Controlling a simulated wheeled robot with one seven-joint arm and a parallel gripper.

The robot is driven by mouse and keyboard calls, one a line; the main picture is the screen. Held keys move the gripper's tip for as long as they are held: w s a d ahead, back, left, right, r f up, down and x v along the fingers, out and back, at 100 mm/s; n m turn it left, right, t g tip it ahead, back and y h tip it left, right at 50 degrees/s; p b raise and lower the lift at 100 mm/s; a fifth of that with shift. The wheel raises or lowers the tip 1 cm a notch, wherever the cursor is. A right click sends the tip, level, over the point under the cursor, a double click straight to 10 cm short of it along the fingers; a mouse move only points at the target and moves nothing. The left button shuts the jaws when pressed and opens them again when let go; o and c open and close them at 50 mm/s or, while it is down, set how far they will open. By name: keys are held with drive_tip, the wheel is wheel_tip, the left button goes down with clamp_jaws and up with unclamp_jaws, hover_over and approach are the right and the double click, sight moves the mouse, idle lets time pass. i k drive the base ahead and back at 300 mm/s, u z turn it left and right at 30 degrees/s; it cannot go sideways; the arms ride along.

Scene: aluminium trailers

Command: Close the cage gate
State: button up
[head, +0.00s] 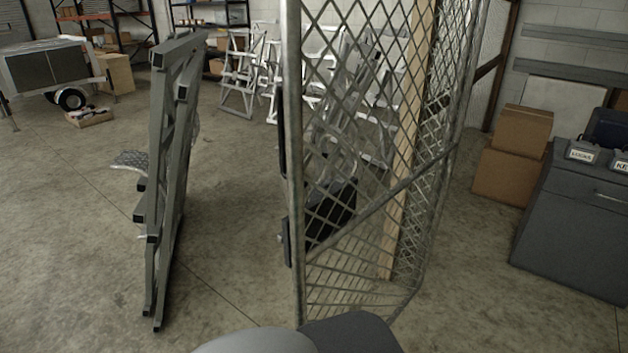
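The cage gate (293,150) stands in the middle of the head view, a grey tubular frame with diamond wire mesh and a diagonal brace. Its near upright rises from the bottom centre past the top edge, and the panel runs back to the right. Dark fittings (286,243) show along the left side of that upright. A black object (332,212) shows through the mesh; I cannot tell what it is. How far the gate is swung cannot be told. My gripper is not in view; only rounded grey parts of my own body show at the bottom.
A grey metal frame (165,180) stands upright left of the gate, with open floor between. A wooden post (405,150) shows through the mesh. Cardboard boxes (512,150) and a dark grey cabinet (575,225) stand at right. A trailer (48,68) is far left.

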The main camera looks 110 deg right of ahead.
sight(310, 230)
drive_tip(key=z, duration=1.6)
drive_tip(key=i, duration=1.55)
drive_tip(key=z, duration=4.05)
drive_tip(key=i, duration=0.2)
drive_tip(key=u, duration=2.3)
